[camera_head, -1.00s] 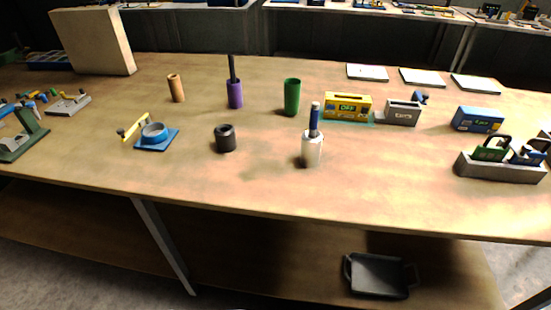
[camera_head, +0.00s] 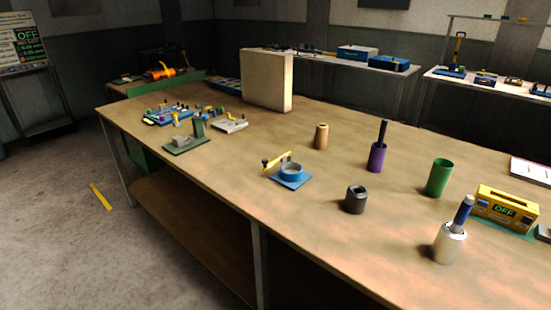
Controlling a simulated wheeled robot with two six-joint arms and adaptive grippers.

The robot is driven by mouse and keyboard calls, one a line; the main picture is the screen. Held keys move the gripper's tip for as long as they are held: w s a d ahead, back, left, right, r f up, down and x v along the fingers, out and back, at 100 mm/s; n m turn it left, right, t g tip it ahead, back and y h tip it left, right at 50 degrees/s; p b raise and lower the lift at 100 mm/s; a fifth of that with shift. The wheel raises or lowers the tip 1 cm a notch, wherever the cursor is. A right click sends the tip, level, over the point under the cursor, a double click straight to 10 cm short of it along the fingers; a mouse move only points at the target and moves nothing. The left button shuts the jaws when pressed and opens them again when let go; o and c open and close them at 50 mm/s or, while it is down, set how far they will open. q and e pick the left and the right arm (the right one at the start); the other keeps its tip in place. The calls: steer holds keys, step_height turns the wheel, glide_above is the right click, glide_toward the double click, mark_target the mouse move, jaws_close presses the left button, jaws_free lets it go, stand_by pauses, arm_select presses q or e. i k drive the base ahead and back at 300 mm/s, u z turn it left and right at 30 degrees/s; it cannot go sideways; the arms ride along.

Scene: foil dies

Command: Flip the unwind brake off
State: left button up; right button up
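No part in view is clearly marked as the unwind brake. A blue fixture (camera_head: 291,178) with a round ring and a yellow lever (camera_head: 277,161) sits on the wooden workbench (camera_head: 230,165); the lever slants over the ring's left side. A sign or screen (camera_head: 27,50) at the far left reads OFF. A yellow box (camera_head: 504,209) at the right also shows OFF on its face. Neither of my grippers is in view.
A black cylinder (camera_head: 355,199), tan cylinder (camera_head: 321,136), purple holder (camera_head: 377,157), green cup (camera_head: 439,177) and white holder (camera_head: 449,243) stand on the bench. A beige block (camera_head: 267,80) stands behind. Floor left of the bench is open, with a yellow strip (camera_head: 101,196).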

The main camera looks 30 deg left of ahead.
mark_target(284, 158)
steer(key=u, duration=1.05)
steer(key=k, duration=0.65)
steer(key=i, duration=1.05)
steer(key=z, duration=0.65)
